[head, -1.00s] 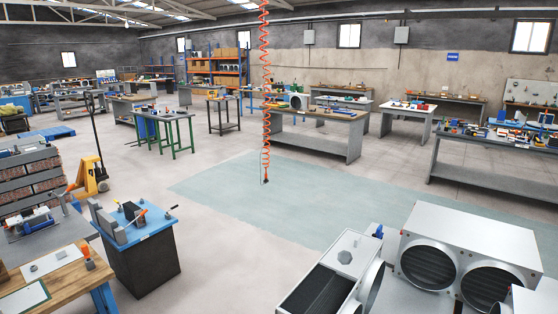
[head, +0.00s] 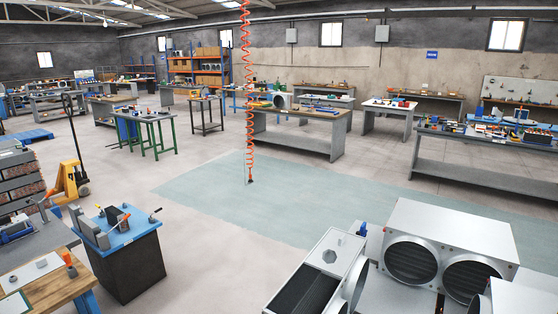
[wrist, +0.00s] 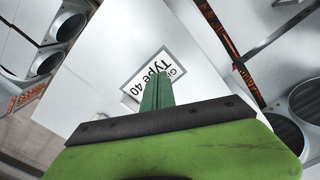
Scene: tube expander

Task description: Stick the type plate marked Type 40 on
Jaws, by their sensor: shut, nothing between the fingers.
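In the wrist view a type plate (wrist: 158,74) with a grey border and the text "Type 40", seen upside down, lies flat against a white panel (wrist: 110,55). I cannot tell whether it is stuck on. My gripper (wrist: 157,76) has its green fingers shut and empty; they cover part of the plate. I cannot tell whether the fingertips touch it. The gripper and the plate do not show clearly in the head view.
In the head view a white unit with two round openings (head: 445,225) stands at the lower right. Another white housing with a dark core (head: 325,258) is beside it. A blue-topped bench (head: 128,235) stands at the left. The green floor area (head: 270,195) is clear.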

